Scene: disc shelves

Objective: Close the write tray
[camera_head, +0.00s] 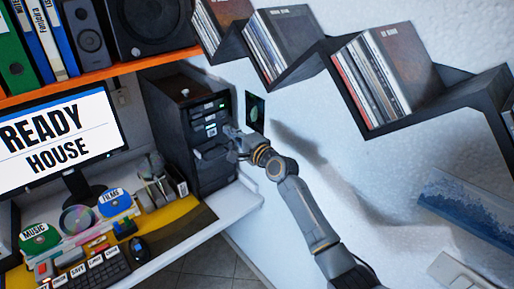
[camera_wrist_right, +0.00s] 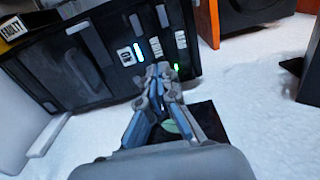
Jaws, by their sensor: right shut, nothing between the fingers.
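The black computer tower (camera_head: 168,118) stands on the white desk against the wall, with several drive slots on its front. My right gripper (camera_head: 232,135) is at the tower's front, beside the drive slots. In the right wrist view the tower (camera_wrist_right: 80,65) appears turned on its side, with lit blue and green lights. There the shut, empty fingertips (camera_wrist_right: 160,70) are close to the drive fronts; I cannot tell whether they touch. My left gripper is not in view.
A dark panel with a green shape (camera_head: 255,112) is close to my right gripper. Zigzag shelves (camera_head: 345,92) with discs hang on the wall at upper right. A monitor (camera_head: 60,140), keyboard (camera_head: 100,272) and mouse (camera_head: 139,250) occupy the desk at left.

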